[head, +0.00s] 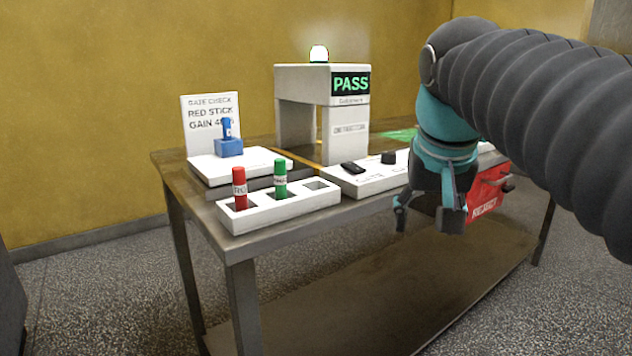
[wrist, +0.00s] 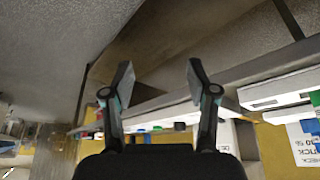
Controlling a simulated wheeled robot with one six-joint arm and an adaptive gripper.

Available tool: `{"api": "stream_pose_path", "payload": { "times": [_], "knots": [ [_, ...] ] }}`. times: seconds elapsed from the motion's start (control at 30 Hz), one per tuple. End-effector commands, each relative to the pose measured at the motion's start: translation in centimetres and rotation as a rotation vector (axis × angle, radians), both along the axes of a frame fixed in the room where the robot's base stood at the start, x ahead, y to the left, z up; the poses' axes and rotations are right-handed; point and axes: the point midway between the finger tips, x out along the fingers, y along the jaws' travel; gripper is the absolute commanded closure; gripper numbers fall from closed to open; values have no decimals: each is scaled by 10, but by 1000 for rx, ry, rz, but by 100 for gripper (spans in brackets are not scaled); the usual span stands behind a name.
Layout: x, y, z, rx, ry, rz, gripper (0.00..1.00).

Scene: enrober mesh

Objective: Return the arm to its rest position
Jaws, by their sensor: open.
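The wrist view looks past the fingers at the floor and the table's underside and edge. My arm hides part of the right side of the table in the head view.
The table (head: 240,248) holds a white rack (head: 280,212) with red (head: 239,188) and green (head: 280,178) sticks, a blue block (head: 229,147), a control panel (head: 350,184) and a gate reading PASS (head: 343,115). A red box (head: 488,188) is beside my gripper. Floor in front is clear.

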Motion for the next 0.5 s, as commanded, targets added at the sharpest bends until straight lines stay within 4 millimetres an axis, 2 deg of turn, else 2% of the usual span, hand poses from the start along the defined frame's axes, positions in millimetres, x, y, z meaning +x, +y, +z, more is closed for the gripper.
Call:
{"api": "stream_pose_path", "payload": {
  "times": [0.03,0.4,0.5],
  "knots": [
    [-12,-2,-17,1,-1,16,42],
    [-83,-5,-155,5,-41,138,42],
    [-99,-5,-187,5,-51,159,42]
  ]
}}
